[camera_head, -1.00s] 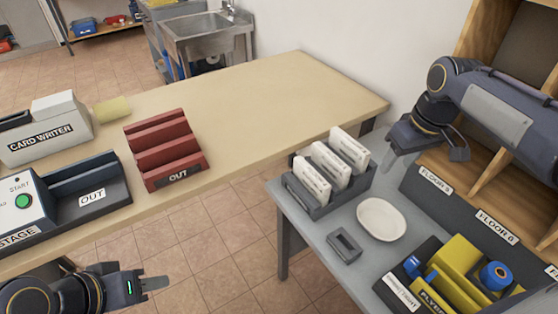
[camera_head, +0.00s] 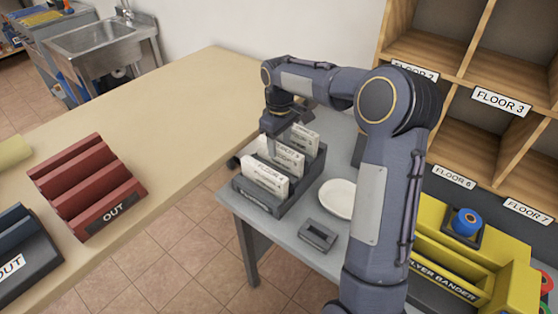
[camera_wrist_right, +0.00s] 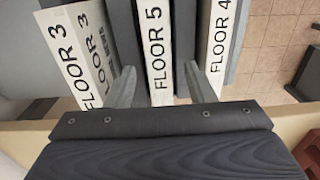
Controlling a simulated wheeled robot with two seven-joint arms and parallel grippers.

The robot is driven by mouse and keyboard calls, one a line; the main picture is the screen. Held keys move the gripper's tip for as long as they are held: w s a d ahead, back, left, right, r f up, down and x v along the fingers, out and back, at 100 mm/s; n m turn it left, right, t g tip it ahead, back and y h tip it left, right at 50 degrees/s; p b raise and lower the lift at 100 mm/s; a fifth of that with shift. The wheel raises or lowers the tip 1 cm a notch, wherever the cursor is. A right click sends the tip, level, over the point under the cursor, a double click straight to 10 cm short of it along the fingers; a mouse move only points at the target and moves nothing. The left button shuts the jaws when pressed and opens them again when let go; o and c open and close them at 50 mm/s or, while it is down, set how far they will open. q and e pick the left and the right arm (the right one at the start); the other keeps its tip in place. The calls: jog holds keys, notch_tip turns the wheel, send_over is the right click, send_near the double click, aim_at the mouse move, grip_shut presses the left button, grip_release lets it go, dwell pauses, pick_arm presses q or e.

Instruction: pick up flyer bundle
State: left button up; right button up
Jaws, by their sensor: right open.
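White flyer bundles stand upright in the slots of a dark grey rack (camera_head: 285,205) on the grey side table. The front bundle (camera_head: 265,178) reads FLOOR 4 in the right wrist view (camera_wrist_right: 220,50). The middle bundle (camera_head: 281,155) reads FLOOR 5 in the right wrist view (camera_wrist_right: 155,50). The rear bundle (camera_head: 304,138) reads FLOOR 3 in the right wrist view (camera_wrist_right: 82,50). My right gripper (camera_wrist_right: 163,85) is open above the rack, its fingers on either side of the FLOOR 5 bundle. Whether they touch it I cannot tell. My left gripper is out of view.
A white dish (camera_head: 338,198) and a small grey holder (camera_head: 318,235) sit beside the rack. A yellow flyer bander (camera_head: 450,270) is at right, below wooden FLOOR cubbies (camera_head: 480,130). A red OUT rack (camera_head: 88,185) stands on the beige table (camera_head: 190,120).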

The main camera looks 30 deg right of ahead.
jog(key=shift+f, duration=0.2)
grip_shut()
dwell(0.4)
